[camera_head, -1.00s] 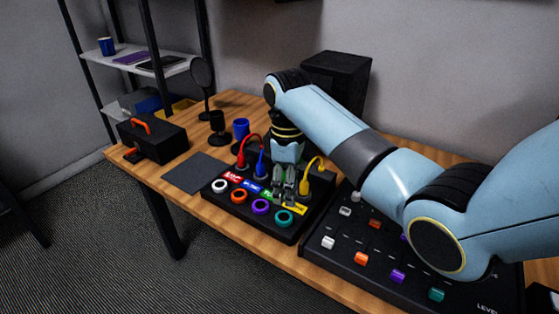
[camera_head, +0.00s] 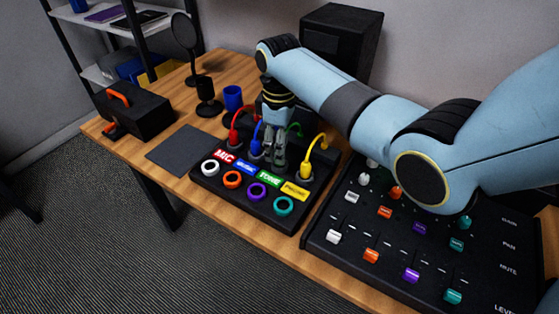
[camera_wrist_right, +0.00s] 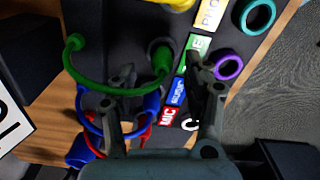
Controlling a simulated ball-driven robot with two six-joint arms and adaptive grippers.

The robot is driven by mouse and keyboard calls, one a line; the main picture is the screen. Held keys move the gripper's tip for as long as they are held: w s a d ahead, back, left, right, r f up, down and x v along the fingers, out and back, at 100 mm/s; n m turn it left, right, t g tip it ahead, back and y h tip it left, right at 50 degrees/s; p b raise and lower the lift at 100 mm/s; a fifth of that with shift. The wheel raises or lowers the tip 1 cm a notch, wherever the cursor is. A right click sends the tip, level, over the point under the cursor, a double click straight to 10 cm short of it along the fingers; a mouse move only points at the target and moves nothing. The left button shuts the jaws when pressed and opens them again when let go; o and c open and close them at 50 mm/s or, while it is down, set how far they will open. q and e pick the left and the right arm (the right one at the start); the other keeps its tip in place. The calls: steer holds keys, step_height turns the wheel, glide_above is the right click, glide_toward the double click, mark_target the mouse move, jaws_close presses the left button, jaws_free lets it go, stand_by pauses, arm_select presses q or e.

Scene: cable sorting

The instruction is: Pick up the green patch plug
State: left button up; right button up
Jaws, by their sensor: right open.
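The green patch plug (camera_wrist_right: 162,58) stands in the black patch box, with its green cable (camera_wrist_right: 118,90) arching away to the left in the wrist view. In the head view only part of the green cable (camera_head: 294,129) shows behind my right gripper (camera_head: 274,158), which hides the plug. My right gripper, also in the wrist view (camera_wrist_right: 163,80), is open and empty, pointing down. Its fingers appear on either side of the plug's line; I cannot tell whether they are level with it. My left gripper is not in view.
Red (camera_head: 234,137), blue (camera_head: 256,147) and yellow (camera_head: 307,165) plugs stand close by in the patch box (camera_head: 238,206). Coloured rings line its front. A mixer (camera_head: 325,245) lies right, and a blue cup (camera_head: 233,97) and microphone (camera_head: 206,95) behind left.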

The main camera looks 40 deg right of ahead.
steer(key=shift+s+f, duration=0.1)
steer(key=shift+f, duration=1.4)
jaws_close()
